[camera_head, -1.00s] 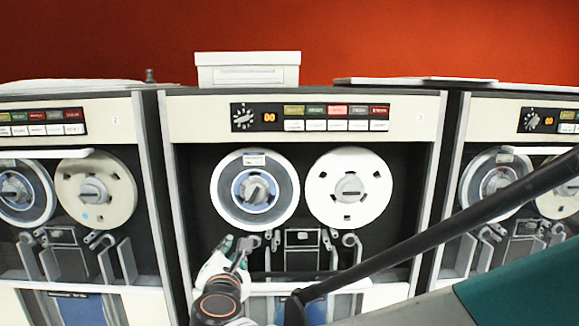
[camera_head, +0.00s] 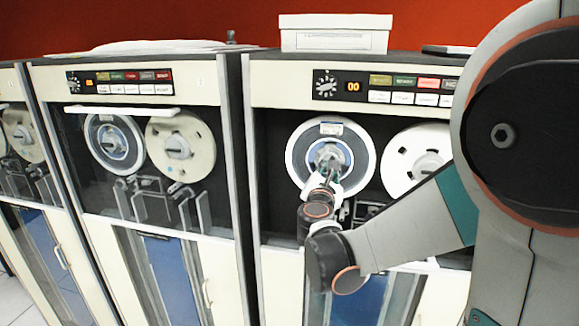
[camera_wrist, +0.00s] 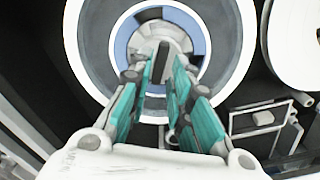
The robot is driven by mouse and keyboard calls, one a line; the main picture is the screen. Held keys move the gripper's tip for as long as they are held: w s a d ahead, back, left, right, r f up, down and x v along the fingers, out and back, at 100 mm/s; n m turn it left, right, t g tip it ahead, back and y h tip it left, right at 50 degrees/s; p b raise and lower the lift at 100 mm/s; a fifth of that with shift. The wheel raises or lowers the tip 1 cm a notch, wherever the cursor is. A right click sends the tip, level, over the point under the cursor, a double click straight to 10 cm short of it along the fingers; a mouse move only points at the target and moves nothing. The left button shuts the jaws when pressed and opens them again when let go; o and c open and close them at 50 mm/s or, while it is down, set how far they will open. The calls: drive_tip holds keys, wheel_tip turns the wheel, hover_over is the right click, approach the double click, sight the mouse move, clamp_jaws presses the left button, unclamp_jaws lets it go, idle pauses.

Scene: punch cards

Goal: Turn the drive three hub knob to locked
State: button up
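The drive in front of me has a reel with a blue inner ring (camera_head: 308,150) on its left hub, and the hub knob (camera_wrist: 160,62) is a grey disc with a dark raised bar at its centre. The bar stands close to upright in the wrist view. My gripper (camera_wrist: 157,72) has its teal-padded fingers apart, one on each side of the bar, with visible gaps. In the head view my gripper (camera_head: 328,166) is in front of the hub and covers most of the knob. Contact with the knob cannot be told.
A white reel (camera_head: 406,160) sits right of the hub, partly behind my arm. A control panel (camera_head: 385,90) with a dial and a display is above. Another drive (camera_head: 215,185) stands to the left. Below the reels, a metal guide frame (camera_wrist: 262,118) is close by.

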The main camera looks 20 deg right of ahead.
drive_tip(key=shift+x, duration=1.25)
clamp_jaws()
drive_tip(key=shift+m, duration=0.4)
drive_tip(key=m+b, duration=0.4)
drive_tip(key=m, duration=0.7)
drive_tip(key=shift+m, duration=0.3)
